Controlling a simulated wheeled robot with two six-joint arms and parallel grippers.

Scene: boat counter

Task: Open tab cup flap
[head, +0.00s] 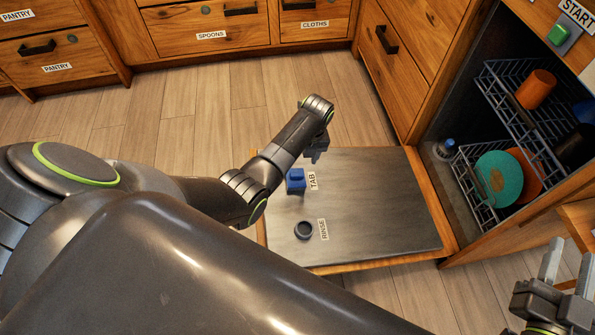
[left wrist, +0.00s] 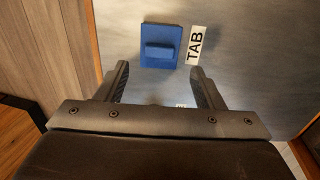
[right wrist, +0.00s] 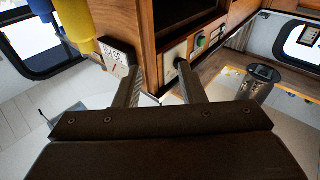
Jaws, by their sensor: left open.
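The blue tab cup flap (head: 296,186) lies on the grey inner face of the lowered dishwasher door (head: 380,190), beside the TAB label (head: 313,181). In the left wrist view the flap (left wrist: 150,33) is a blue square with a raised blue block on it, and it appears to lie flat. My left gripper (head: 318,152) is near the flap in the head view. In the left wrist view its two fingers (left wrist: 159,72) are apart and empty, with the flap just beyond the tips. My right gripper (head: 566,262) is open and empty, far to the right of the door.
A dark round rinse cap (head: 303,230) sits near the flap, beside the RINSE label (head: 323,229). The open dishwasher holds racks (head: 509,113) with an orange cup (head: 536,89) and a green plate (head: 499,178). Wooden drawers (head: 210,29) stand at the back.

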